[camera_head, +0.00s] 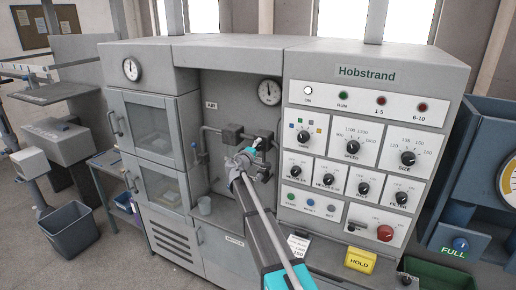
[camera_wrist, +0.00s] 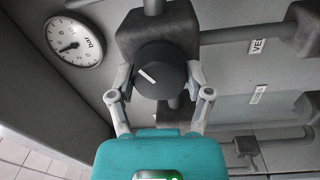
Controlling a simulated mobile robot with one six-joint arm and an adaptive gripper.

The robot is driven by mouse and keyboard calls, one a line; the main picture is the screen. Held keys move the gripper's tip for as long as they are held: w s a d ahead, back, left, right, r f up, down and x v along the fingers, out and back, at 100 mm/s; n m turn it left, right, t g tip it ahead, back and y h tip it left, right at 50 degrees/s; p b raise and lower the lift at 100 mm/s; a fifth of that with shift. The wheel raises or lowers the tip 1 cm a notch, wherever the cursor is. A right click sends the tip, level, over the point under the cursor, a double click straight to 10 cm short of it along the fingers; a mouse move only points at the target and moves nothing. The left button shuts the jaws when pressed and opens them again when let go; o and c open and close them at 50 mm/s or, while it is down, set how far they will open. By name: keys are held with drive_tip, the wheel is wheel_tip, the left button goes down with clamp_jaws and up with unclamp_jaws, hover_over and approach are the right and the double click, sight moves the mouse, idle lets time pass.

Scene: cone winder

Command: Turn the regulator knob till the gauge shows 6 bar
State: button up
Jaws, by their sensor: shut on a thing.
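The regulator knob (camera_wrist: 160,72) is a round black knob with a white pointer line, in the upper middle of the wrist view. Its pointer slants from upper left to lower right. My gripper (camera_wrist: 161,84) is shut on the knob, one finger on each side. A round white gauge (camera_wrist: 74,38) marked "bar" is at the upper left of the wrist view. Its dark needle points left and slightly down; the small figures are too blurred to read surely. In the head view my gripper (camera_head: 248,155) is at the pipework in the recess and hides the knob.
In the head view a white dial (camera_head: 270,92) is on the recess wall and another (camera_head: 131,69) on the left cabinet. A control panel (camera_head: 353,150) with several knobs stands right of my arm. A pipe (camera_head: 211,129) runs left. A cup (camera_head: 204,205) stands below.

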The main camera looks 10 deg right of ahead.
drive_tip(key=shift+m, duration=0.8)
drive_tip(key=o, duration=1.1)
drive_tip(key=shift+o, duration=0.2)
